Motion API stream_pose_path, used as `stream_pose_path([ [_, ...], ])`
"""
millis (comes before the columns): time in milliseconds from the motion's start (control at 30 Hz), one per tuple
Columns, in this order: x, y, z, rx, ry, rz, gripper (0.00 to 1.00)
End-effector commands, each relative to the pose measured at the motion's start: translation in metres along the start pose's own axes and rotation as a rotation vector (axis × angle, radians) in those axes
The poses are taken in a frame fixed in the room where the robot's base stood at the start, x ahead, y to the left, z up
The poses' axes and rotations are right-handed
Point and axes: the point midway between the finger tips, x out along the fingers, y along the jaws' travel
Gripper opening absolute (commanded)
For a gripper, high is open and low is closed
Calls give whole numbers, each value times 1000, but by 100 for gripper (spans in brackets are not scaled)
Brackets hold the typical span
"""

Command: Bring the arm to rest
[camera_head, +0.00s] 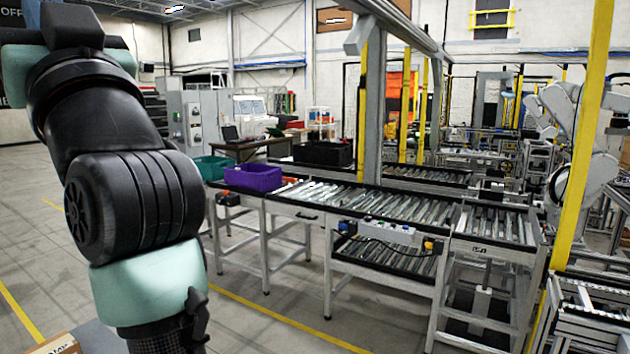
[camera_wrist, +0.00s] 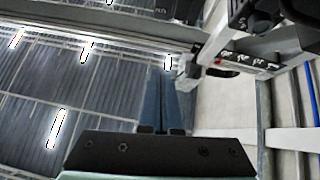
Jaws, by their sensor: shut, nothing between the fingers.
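My arm hangs bent at the left of the head view, its black and pale green links running down out of the bottom of the picture. My gripper is outside the head view. In the wrist view my gripper (camera_wrist: 167,77) shows with its two dark bluish fingers side by side and closed together. Nothing is held between them.
A roller conveyor (camera_head: 405,205) on metal legs stands right of my arm. A yellow post (camera_head: 583,135) rises at right. Grey floor (camera_head: 285,300) lies open in front.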

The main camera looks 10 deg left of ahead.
Motion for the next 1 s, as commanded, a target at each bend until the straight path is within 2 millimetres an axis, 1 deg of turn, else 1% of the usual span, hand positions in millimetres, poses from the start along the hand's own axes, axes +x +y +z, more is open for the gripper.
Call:
stream_pose_path([
  [33, -22, 16, -3, -60, 6, 61, 0],
  [67, -36, 27, -7, -103, 11, 104, 0],
  [100, -57, 40, -14, -167, 19, 168, 0],
  [167, -92, 60, -27, -265, 31, 271, 0],
  [200, -115, 71, -36, -331, 37, 342, 0],
  [233, -133, 78, -44, -378, 42, 395, 0],
  [267, -151, 84, -52, -423, 47, 445, 0],
  [300, -172, 90, -63, -480, 55, 508, 0],
  [400, -217, 97, -87, -595, 70, 639, 0],
  [500, -246, 98, -104, -670, 81, 725, 0],
  [600, -260, 98, -112, -705, 87, 765, 0],
  [633, -261, 97, -113, -709, 88, 770, 0],
  [1000, -261, 97, -113, -709, 88, 770, 0],
])
